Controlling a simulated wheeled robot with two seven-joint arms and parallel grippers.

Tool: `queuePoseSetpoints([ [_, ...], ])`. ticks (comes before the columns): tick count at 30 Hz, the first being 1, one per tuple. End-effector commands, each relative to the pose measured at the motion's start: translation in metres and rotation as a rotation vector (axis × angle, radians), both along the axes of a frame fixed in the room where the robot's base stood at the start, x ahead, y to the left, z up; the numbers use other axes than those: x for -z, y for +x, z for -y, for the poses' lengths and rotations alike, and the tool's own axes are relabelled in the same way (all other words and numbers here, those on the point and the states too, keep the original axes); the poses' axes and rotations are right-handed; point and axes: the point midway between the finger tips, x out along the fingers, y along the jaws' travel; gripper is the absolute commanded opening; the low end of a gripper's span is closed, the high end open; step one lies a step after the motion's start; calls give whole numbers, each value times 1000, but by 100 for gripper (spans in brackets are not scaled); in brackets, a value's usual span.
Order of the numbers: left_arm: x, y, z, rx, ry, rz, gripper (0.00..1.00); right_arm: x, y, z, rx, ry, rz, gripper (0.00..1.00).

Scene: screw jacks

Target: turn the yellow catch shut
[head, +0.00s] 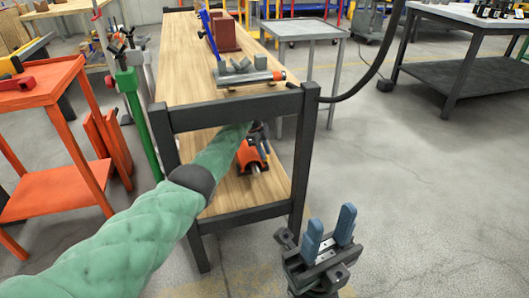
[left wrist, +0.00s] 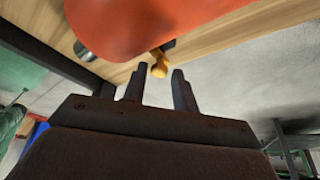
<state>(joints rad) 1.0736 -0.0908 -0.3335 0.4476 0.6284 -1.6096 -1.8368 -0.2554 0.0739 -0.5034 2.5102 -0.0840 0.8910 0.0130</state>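The yellow catch (left wrist: 159,68) is a small knob sticking out beside a large orange-red body (left wrist: 150,18) in the left wrist view. My left gripper (left wrist: 159,74) is open, its two dark fingers apart, with the catch between or just beyond the fingertips. I cannot tell whether a finger touches it. In the head view my left arm reaches in over the lower shelf to an orange jack (head: 250,157). The arm partly hides that jack, and I cannot make out the catch there. My right gripper (head: 332,226) is open and empty, its blue fingers apart, in front of the bench.
The wooden bench has a dark frame (head: 232,108) whose upper rail and legs stand close around my left arm. An orange cart (head: 50,190) stands at the left. A grey table (head: 303,29) stands behind.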

Motion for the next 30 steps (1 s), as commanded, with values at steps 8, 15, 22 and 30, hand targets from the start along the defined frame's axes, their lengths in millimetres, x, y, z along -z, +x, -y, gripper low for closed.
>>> queuePoseSetpoints([
  [8,-3,0,-1,0,0,-1,28,-2,0,0,-1,1,3,36],
  [15,-28,5,-9,0,0,0,28,-10,-1,2,-6,12,-1,36],
  [22,-60,11,-22,-1,-1,-1,28,-19,-1,4,-11,29,-2,36],
  [30,-71,14,-27,-1,0,0,28,-23,-2,6,-14,43,11,36],
])
